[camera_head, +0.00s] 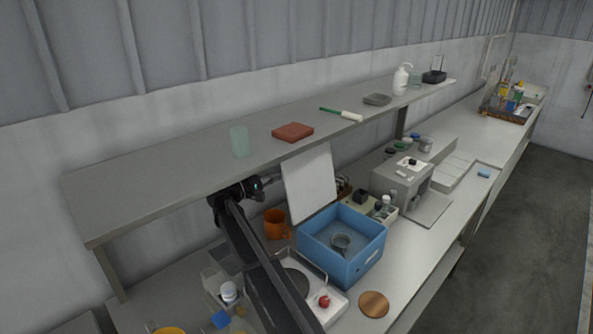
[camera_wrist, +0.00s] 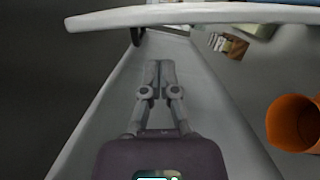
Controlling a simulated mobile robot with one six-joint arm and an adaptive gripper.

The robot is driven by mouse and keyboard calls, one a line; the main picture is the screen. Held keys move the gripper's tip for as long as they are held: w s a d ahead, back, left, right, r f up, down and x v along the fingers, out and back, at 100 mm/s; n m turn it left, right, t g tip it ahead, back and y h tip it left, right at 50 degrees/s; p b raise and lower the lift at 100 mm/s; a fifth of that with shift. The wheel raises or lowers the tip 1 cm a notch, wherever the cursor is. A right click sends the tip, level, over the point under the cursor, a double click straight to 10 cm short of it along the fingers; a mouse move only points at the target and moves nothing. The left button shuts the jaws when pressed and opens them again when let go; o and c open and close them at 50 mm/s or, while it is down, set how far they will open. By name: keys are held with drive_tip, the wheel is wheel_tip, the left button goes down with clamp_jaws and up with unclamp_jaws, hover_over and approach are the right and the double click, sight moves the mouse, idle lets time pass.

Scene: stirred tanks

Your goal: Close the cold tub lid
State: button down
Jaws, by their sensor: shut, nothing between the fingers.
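The cold tub is a blue open box (camera_head: 343,265) on the bench in the head view. A round grey vessel (camera_head: 341,243) stands inside it. Its white lid (camera_head: 310,182) stands open, nearly upright, at the tub's back left edge. My gripper (camera_head: 275,181) is at the lid's left, on its outer side, below the shelf; whether it touches the lid I cannot tell. In the wrist view my gripper (camera_wrist: 160,66) has its fingers together and empty. The lid's edge (camera_wrist: 200,15) crosses the top of that view, beyond the fingertips.
A long shelf (camera_head: 170,185) runs just above my gripper. An orange mug (camera_head: 276,224) stands left of the tub and shows in the wrist view (camera_wrist: 296,122). A scale with a red-topped item (camera_head: 323,301) stands in front. A grey machine (camera_head: 398,187) stands right of the tub.

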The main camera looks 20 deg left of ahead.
sight(302, 167)
drive_tip(key=shift+w, duration=0.1)
drive_tip(key=shift+p+x, duration=0.3)
drive_tip(key=shift+x, duration=4.55)
drive_tip(key=shift+d, duration=0.15)
